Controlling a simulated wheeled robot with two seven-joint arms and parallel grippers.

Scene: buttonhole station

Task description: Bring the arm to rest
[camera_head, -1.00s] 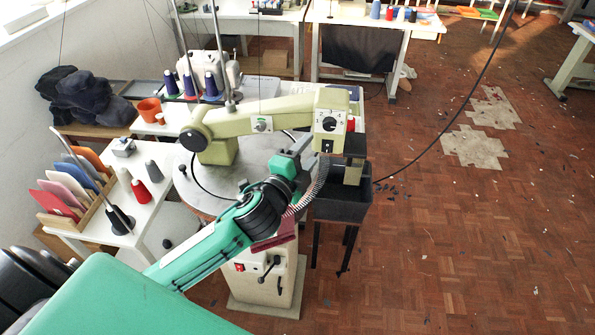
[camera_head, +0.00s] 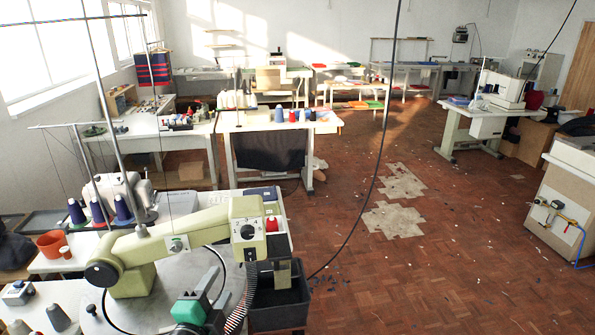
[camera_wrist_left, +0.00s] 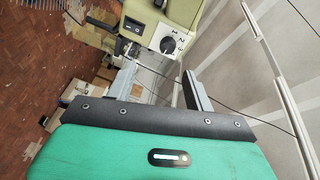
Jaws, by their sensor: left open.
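My left arm comes in at the bottom edge of the head view, with only its green wrist and grey gripper (camera_head: 218,292) showing. The gripper is in front of and below the head of a pale green buttonhole machine (camera_head: 200,236). In the left wrist view, the two grey fingers (camera_wrist_left: 160,82) stand apart, with nothing seen between them. The machine's head with its dial (camera_wrist_left: 168,40) shows beyond the fingers. The rest of my left arm is out of the head view, and my right gripper is not in view.
A black bin (camera_head: 280,298) hangs beside the machine's head. Thread cones (camera_head: 98,210) and an orange pot (camera_head: 52,243) stand at left. A white table (camera_head: 285,123) with spools is behind. The wooden floor (camera_head: 450,260) at right is mostly open; a dark cable hangs across it.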

